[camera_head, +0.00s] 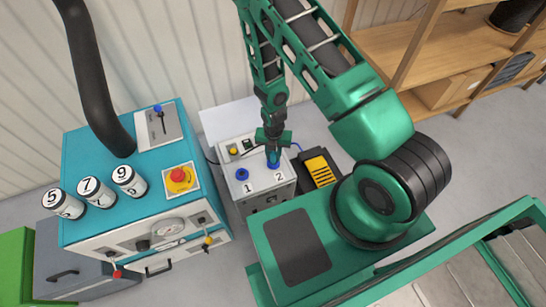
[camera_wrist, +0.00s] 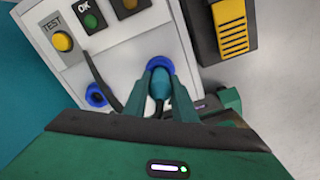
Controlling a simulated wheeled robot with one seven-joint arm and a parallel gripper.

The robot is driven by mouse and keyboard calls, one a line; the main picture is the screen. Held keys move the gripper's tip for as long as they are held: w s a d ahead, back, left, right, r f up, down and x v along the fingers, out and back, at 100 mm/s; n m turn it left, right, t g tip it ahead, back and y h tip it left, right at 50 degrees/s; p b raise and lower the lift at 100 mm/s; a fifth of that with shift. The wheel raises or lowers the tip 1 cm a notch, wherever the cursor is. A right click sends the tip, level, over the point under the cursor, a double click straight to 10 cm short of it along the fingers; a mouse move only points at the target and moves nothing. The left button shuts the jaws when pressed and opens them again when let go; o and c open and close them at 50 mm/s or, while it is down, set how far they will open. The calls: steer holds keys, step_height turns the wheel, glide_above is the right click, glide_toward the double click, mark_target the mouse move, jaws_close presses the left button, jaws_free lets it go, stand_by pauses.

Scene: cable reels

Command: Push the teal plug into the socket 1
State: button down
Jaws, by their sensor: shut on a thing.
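The teal plug (camera_wrist: 160,82) is between the fingers of my gripper (camera_wrist: 161,98) in the wrist view, and the gripper is shut on it. Its front end is at the blue ring of socket 2 (camera_wrist: 158,63); I cannot tell whether it is in the socket or just in front of it. In the head view my gripper (camera_head: 273,157) is over socket 2, and the fingers hide most of the plug. Socket 1 (camera_head: 242,174) is a blue ring to the left, with nothing in it; it also shows in the wrist view (camera_wrist: 97,95).
The grey socket box (camera_head: 262,196) has a yellow TEST button (camera_wrist: 62,41) and a green OK lamp (camera_wrist: 90,20). A dark strip (camera_wrist: 101,80) passes close to socket 1. A black and yellow case (camera_head: 319,170) stands right of the box. A teal machine (camera_head: 140,190) stands left.

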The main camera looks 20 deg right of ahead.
steer(key=shift+r, duration=2.2)
steer(key=shift+r, duration=2.85)
